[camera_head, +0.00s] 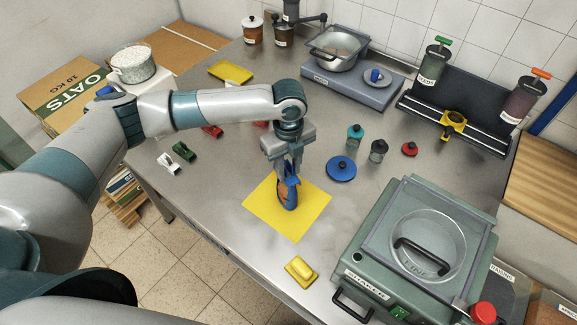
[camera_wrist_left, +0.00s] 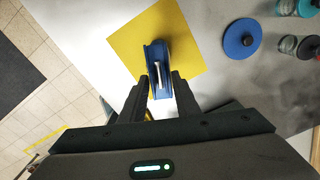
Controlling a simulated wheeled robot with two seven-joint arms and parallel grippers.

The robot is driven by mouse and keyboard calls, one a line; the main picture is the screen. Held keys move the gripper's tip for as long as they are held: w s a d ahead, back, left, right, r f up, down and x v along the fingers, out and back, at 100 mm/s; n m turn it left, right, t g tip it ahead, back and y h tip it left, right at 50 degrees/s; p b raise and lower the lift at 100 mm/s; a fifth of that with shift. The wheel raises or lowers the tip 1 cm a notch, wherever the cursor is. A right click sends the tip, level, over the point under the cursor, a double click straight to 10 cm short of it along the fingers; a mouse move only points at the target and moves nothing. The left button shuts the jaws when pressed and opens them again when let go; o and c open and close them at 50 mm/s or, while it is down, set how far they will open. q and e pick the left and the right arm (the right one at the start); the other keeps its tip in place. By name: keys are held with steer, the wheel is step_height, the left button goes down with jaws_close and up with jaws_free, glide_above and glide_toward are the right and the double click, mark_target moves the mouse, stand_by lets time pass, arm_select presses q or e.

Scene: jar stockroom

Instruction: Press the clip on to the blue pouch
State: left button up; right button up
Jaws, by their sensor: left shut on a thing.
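The blue pouch (camera_head: 291,202), with an orange-brown patch on its side, stands on a yellow mat (camera_head: 312,215). My left gripper (camera_head: 289,176) points down right over it and is shut on a blue clip (camera_head: 293,181). The clip is at the pouch's top edge; I cannot tell whether it is fastened there. In the left wrist view a blue shape with a pale strip (camera_wrist_left: 157,76) shows between and beyond the fingertips (camera_wrist_left: 160,88), above the mat (camera_wrist_left: 185,35). Clip and pouch overlap there. My right gripper is out of view.
White (camera_head: 168,163), green (camera_head: 184,151) and red (camera_head: 212,131) clips lie to the left.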

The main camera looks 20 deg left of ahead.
arm_select(q)
steer(key=shift+f, duration=0.45)
stand_by(0.8)
steer(key=o, duration=1.6)
steer(key=shift+c, duration=0.2)
steer(key=shift+r, duration=0.15)
steer(key=shift+r+p, duration=1.25)
steer(key=shift+p, duration=0.25)
steer(key=shift+r, duration=2.15)
